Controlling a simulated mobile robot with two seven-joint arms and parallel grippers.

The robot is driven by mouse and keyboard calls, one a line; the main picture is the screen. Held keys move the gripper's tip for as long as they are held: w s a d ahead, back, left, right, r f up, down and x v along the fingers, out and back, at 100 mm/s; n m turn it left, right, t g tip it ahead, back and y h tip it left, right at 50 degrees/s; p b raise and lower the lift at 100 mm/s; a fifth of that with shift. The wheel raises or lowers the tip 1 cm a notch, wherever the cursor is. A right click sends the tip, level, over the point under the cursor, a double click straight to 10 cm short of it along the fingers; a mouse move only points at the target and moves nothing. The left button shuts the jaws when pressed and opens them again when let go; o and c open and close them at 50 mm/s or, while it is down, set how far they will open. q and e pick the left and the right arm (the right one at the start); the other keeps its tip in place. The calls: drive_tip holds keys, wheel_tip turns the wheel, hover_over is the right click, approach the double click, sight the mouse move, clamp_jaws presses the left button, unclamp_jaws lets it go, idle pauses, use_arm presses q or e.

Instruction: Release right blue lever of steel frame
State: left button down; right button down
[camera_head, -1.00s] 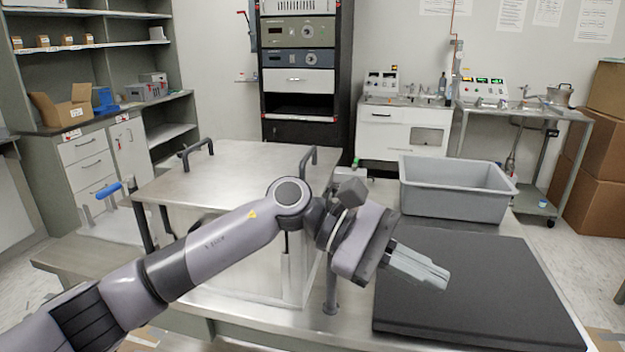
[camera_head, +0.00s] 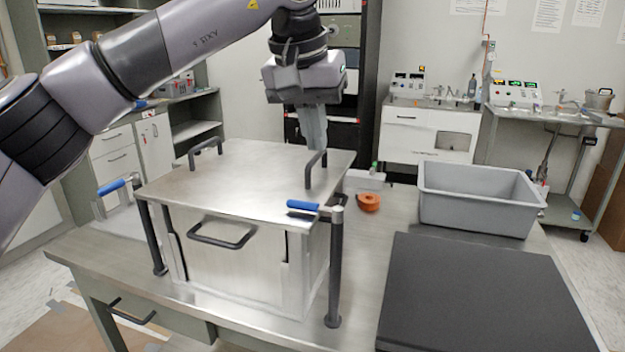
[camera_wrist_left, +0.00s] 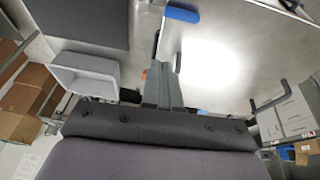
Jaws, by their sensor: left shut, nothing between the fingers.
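The steel frame (camera_head: 235,185) is a metal box with a flat lid, standing on the table. Its right blue lever (camera_head: 308,206) lies over the lid's front right corner, on top of a dark post. The left blue lever (camera_head: 112,187) tops the post at the front left. My left gripper (camera_head: 317,143) is shut and empty, pointing down above the lid's right side, close to the right lid handle (camera_head: 316,170). The left wrist view shows its shut fingers (camera_wrist_left: 168,72) and the right blue lever (camera_wrist_left: 182,14) beyond them. My right gripper is in neither view.
A grey bin (camera_head: 478,198) and a black flat slab (camera_head: 480,295) occupy the right of the table. An orange round object (camera_head: 369,202) sits behind the frame's right side. Bare table lies between frame and slab.

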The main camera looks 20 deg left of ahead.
sight(314, 210)
use_arm(q)
drive_tip(key=shift+w+a+r+y, duration=0.25)
drive_tip(key=shift+a+r+y, duration=0.15)
drive_tip(key=shift+a+r, duration=0.4)
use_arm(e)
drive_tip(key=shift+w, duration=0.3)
use_arm(q)
drive_tip(key=x, duration=0.9)
drive_tip(key=shift+w+d+f, duration=0.1)
drive_tip(key=shift+f, duration=0.4)
drive_tip(key=shift+s+f, duration=0.15)
drive_tip(key=shift+s, duration=0.8)
drive_tip(key=shift+s+f, duration=0.15)
drive_tip(key=shift+s, duration=0.75)
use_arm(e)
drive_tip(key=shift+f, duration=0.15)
